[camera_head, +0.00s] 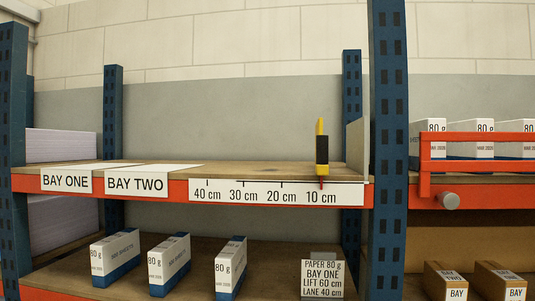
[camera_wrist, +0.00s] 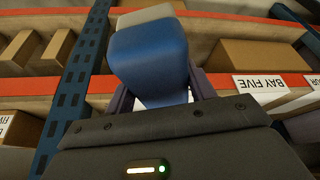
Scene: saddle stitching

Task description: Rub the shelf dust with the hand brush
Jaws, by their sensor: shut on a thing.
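My gripper (camera_wrist: 160,90) shows only in the wrist view. Its two dark fingers are shut on a rounded blue block (camera_wrist: 150,55), which looks like the body of the hand brush. A pale strip (camera_wrist: 146,17) shows at its far end; I cannot tell whether this is bristles. In the head view a wooden shelf board (camera_head: 225,176) has an orange front beam. A small dark smudge (camera_head: 265,169) lies on the board; I cannot tell whether it is dust or wood grain. My gripper and the brush are not in the head view.
A yellow and black upright piece (camera_head: 322,150) stands at the shelf front above a centimetre scale (camera_head: 262,192). Blue posts (camera_head: 388,150) flank the shelf. Paper packs (camera_head: 169,263) stand below. The board's middle is clear. Cartons (camera_wrist: 262,56) stand behind the brush in the wrist view.

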